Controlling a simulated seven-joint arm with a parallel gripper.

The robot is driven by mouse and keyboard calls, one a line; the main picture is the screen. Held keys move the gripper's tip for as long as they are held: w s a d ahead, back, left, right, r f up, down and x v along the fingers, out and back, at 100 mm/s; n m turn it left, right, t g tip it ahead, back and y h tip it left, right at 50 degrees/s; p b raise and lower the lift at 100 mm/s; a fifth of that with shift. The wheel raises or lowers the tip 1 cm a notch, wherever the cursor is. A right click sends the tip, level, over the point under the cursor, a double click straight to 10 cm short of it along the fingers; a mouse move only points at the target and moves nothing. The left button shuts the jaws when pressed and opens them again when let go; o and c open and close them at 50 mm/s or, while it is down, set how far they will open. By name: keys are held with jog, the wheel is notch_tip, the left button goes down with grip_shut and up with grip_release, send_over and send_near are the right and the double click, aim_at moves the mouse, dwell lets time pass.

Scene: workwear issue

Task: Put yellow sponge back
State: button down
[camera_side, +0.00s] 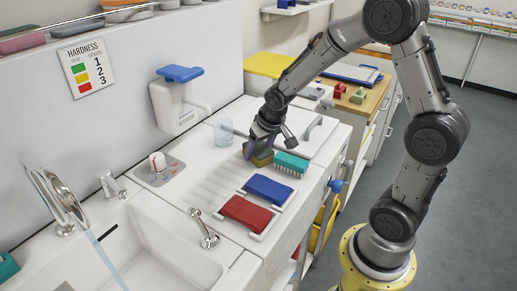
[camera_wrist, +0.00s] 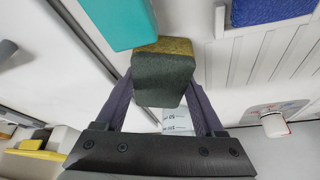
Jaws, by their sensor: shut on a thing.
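The yellow sponge (camera_side: 263,160) has a dark green scouring side. My gripper (camera_side: 262,146) is shut on it over the drainboard, beyond the blue pad. In the wrist view the sponge (camera_wrist: 163,75) sits between the two fingers of my gripper (camera_wrist: 160,95), dark face towards the camera and a yellow-brown strip along its far edge. Whether it touches the surface below cannot be told.
A teal brush (camera_side: 291,163) is close beside the sponge on the right. A blue pad (camera_side: 269,189) and a red pad (camera_side: 246,214) lie in white holders nearer the front. A clear beaker (camera_side: 223,132) stands left of my gripper. The sink (camera_side: 150,245) is at front left.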

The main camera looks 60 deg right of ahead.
jog(key=shift+f, duration=0.4)
grip_release()
jog(key=shift+s+f, duration=0.1)
jog(key=shift+f, duration=0.05)
jog(key=shift+d, duration=0.1)
jog(key=shift+r, duration=0.3)
jog(key=w+v, duration=0.1)
jog(key=v, duration=1.1)
jog(key=s+a+r+n, duration=0.1)
jog(key=s+a, duration=0.1)
jog(key=s, duration=0.4)
jog(key=s+a+r+n+t+y, duration=0.1)
jog(key=s+a+n, duration=0.1)
jog(key=s, duration=0.4)
jog(key=s+a+r+n, duration=0.1)
jog(key=s+a, duration=0.3)
jog(key=s, duration=0.2)
jog(key=shift+s+a+r+y, duration=0.2)
jog(key=shift+s+a+y, duration=0.05)
jog(key=shift+s+y, duration=0.15)
jog(key=shift+w, duration=0.1)
